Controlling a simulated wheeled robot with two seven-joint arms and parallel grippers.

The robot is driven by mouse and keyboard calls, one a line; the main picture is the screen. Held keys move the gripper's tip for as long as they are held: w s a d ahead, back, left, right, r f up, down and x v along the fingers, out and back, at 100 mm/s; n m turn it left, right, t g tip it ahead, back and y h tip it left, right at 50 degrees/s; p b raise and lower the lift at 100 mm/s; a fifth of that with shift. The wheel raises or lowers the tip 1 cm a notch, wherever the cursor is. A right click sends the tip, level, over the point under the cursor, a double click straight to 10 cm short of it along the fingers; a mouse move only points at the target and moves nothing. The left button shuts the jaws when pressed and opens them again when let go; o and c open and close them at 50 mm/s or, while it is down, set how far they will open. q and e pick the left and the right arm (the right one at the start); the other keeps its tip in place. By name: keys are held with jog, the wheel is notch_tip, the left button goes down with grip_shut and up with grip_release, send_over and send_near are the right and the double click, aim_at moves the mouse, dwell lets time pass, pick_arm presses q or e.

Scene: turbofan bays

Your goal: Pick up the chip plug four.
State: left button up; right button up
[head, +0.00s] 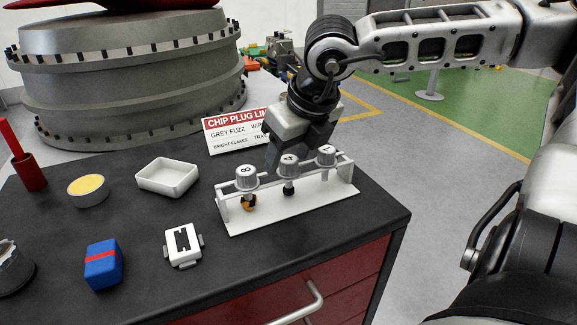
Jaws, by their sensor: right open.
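The chip plug four (289,164) is a grey ribbed knob with a "4" on its top and a dark tip below. It stands upright in the middle of the white rack (285,212), between two similar plugs. My right gripper (291,157) reaches down from the upper right, with its fingers open at the back of the rack, close to plug four. One finger shows between plug four and the left plug; the other is partly hidden. I cannot tell whether the fingers touch plug four. My left gripper is not in view.
The left plug (246,177) has a yellow and black tip; the right plug (326,155) is close by. A sign (235,130) stands behind. A white tray (168,177), yellow-filled dish (88,190), blue block (103,265) and white fixture (184,245) lie left on the dark bench.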

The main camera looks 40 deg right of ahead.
jog(key=c, duration=1.1)
jog(key=shift+r, duration=0.1)
